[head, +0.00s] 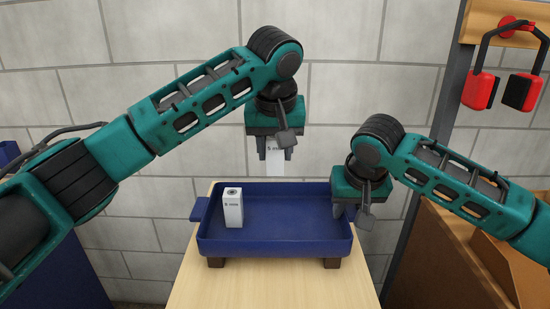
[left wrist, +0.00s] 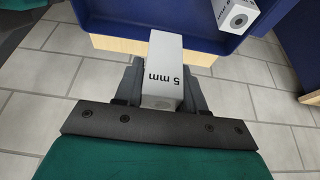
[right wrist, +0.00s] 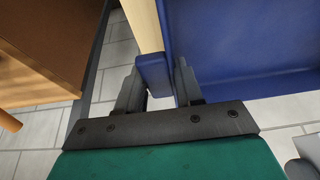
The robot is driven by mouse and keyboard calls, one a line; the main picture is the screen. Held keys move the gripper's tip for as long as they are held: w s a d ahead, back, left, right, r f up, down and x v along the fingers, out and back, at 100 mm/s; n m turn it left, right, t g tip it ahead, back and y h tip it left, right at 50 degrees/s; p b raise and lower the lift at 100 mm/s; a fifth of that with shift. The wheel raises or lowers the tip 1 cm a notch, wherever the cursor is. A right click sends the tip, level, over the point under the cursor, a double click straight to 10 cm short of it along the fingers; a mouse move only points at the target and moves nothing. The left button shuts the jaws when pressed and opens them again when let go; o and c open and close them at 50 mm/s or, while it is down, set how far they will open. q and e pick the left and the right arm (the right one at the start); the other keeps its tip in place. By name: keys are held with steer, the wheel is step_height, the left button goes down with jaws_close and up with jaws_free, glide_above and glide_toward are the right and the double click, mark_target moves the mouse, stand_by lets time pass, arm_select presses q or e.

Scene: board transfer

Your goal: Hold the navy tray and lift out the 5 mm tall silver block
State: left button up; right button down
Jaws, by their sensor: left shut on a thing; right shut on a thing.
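The navy tray (head: 275,246) stands on the wooden table, with its left handle free. My left gripper (head: 275,148) is shut on a silver block (head: 275,167) and holds it upright in the air above the far side of the tray. In the left wrist view the held block (left wrist: 163,72) reads "5 mm" and sits between the fingers. My right gripper (head: 353,205) is at the tray's right end. In the right wrist view it is shut on the tray's handle (right wrist: 153,74).
A second silver block (head: 232,210) stands upright in the left part of the tray, its label too small to read surely. The rest of the tray floor is clear. The pale wooden table (head: 270,290) is bare in front. Red ear defenders (head: 480,90) hang at the upper right.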

steer(key=c, duration=0.6)
jaws_free()
steer(key=shift+c, duration=0.2)
